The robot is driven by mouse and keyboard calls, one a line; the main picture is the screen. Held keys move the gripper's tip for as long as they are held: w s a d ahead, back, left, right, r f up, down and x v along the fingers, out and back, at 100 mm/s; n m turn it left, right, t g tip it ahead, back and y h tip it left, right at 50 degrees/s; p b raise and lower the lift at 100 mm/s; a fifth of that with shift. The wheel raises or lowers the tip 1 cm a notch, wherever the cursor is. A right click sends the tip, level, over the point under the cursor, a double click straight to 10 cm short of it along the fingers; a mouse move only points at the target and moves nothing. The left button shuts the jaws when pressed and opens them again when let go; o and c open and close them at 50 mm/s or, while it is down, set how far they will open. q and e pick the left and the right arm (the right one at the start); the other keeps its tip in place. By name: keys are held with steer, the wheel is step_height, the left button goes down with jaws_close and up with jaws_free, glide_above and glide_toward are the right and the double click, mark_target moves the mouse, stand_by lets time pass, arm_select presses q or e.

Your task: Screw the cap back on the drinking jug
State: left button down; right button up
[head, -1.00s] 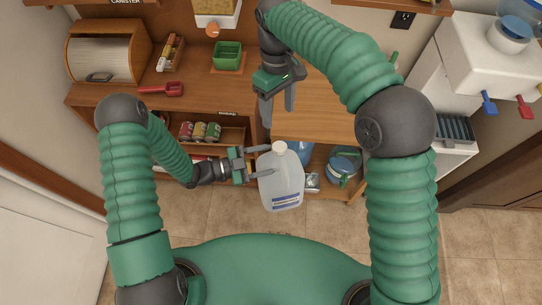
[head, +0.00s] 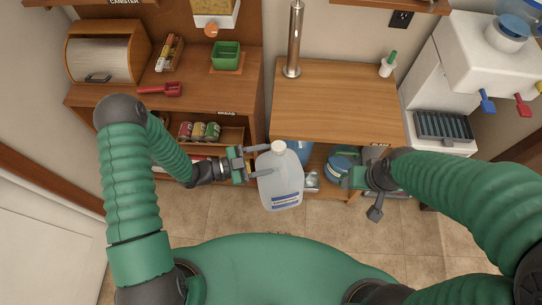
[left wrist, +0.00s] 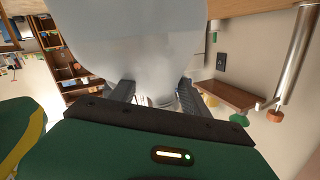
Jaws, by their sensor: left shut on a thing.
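The drinking jug (head: 281,183), translucent white with a blue label, is upright in front of the low cabinet in the head view. Its neck has a pale tan top (head: 278,147); I cannot tell whether this is the cap or the open mouth. My left gripper (head: 262,161) is shut on the jug from its left side. In the left wrist view, the jug (left wrist: 130,40) fills the upper middle between the fingers (left wrist: 157,92). My right gripper (head: 366,193) is right of the jug and apart from it; its finger opening is unclear. No separate cap is discernible.
The wooden counter (head: 335,100) behind the jug is mostly clear, with a metal post (head: 294,40) at its back left. A blue-and-white container (head: 338,163) is on the shelf below. A white dispenser (head: 480,60) stands at right.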

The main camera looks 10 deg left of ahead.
arm_select(q)
steer(key=shift+w+d+r, duration=0.1)
steer(key=shift+w+r, duration=0.05)
steer(key=shift+r, duration=0.4)
steer(key=shift+a+n+t, duration=0.3)
steer(key=shift+a+t, duration=0.2)
steer(key=shift+a, duration=0.1)
steer(key=s+a+r+n+t+y, duration=0.1)
steer(key=a+n+t+y, duration=0.6)
steer(key=a, duration=0.7)
steer(key=shift+s+a+r+t+y, duration=0.15)
steer(key=shift+s+r+t+y, duration=0.15)
steer(key=shift+s+t, duration=0.2)
